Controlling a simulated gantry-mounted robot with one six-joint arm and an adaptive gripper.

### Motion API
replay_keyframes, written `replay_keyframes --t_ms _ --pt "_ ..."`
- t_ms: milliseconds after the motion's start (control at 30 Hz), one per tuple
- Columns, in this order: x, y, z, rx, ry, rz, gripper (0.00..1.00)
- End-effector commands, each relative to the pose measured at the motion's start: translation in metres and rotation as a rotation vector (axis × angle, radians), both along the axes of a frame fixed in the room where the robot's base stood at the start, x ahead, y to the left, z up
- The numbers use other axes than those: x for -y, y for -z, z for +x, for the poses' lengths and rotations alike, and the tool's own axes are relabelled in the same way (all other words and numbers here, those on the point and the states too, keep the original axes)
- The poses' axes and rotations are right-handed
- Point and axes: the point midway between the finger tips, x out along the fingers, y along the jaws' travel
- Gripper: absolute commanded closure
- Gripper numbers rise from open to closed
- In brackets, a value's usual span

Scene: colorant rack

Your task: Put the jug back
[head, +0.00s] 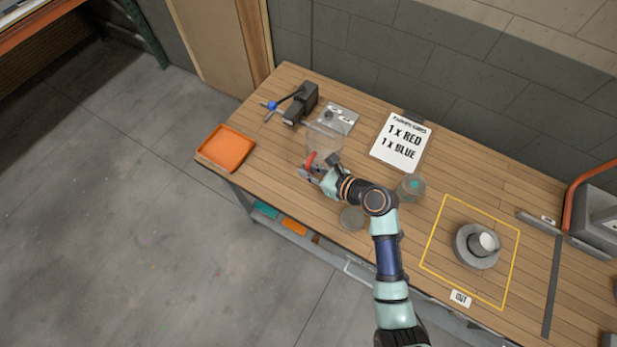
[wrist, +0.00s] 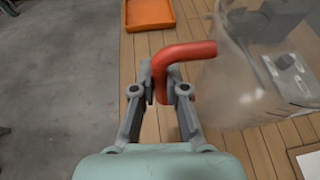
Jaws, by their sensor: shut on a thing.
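The clear jug (head: 324,142) with a red handle (head: 311,161) is at the left part of the wooden table in the head view. My gripper (head: 313,172) is at the handle, on the jug's near side. In the wrist view the red handle (wrist: 187,51) passes between the fingers of my gripper (wrist: 165,88), which is shut on it. The jug's see-through body (wrist: 245,75) is to the right of the fingers and looks upright. I cannot tell whether its base touches the table.
An orange tray (head: 226,148) lies at the table's left end. A dark clamp-like device (head: 300,104) and a grey plate (head: 338,119) are behind the jug. A printed sign (head: 401,143), a glass jar (head: 410,187) and a yellow-outlined area with a round grey stand (head: 466,252) are rightward.

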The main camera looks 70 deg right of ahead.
Motion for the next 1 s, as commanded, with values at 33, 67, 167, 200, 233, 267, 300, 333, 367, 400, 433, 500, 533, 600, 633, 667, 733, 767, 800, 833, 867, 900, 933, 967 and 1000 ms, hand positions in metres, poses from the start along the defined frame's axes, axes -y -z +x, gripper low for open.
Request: replay_keyframes --t_ms 33,67,167,200,233,267,300,333,367,400,433,500,533,600,633,667,733,767,800,833,867,900,933,967,1000 --pt "0.0 0.017 0.0 0.0 -0.001 0.003 1.0" --pt "0.0 0.022 0.0 0.001 0.0 0.002 1.0" --pt "0.0 0.034 0.0 0.0 -0.001 0.0 1.0" --pt "0.0 0.035 0.0 0.001 -0.001 -0.001 1.0" --pt "0.0 0.036 0.001 0.002 -0.001 -0.001 1.0" --pt "0.0 0.036 0.001 0.002 -0.001 -0.001 1.0" --pt "0.0 0.036 0.001 0.002 -0.002 -0.002 1.0" --pt "0.0 0.037 0.0 0.002 -0.001 -0.001 1.0" --pt "0.0 0.039 0.0 0.002 -0.001 -0.001 1.0" --pt "0.0 0.044 0.0 0.001 -0.001 -0.001 1.0" --pt "0.0 0.049 0.0 0.0 -0.001 0.0 1.0" --pt "0.0 0.063 0.0 -0.001 -0.002 0.001 1.0" --pt "0.0 0.069 0.0 0.0 -0.001 0.003 1.0" --pt "0.0 0.079 0.0 0.0 -0.001 0.0 1.0" --pt "0.0 0.08 0.0 0.001 0.0 0.0 1.0" --pt "0.0 0.079 0.0 0.001 0.0 -0.001 1.0" --pt "0.0 0.078 0.0 0.001 -0.001 -0.002 1.0" --pt "0.0 0.078 0.0 0.001 -0.001 -0.002 1.0" --pt "0.0 0.078 0.0 0.001 -0.001 -0.002 1.0" --pt "0.0 0.078 0.0 0.001 -0.001 -0.002 1.0" --pt "0.0 0.078 0.0 0.001 -0.001 -0.002 1.0" --pt "0.0 0.08 0.0 0.001 -0.002 -0.002 1.0" --pt "0.0 0.081 0.0 0.001 -0.002 -0.002 1.0" --pt "0.0 0.081 0.0 0.001 -0.002 -0.002 1.0" --pt "0.0 0.081 0.0 0.001 -0.002 -0.002 0.81"
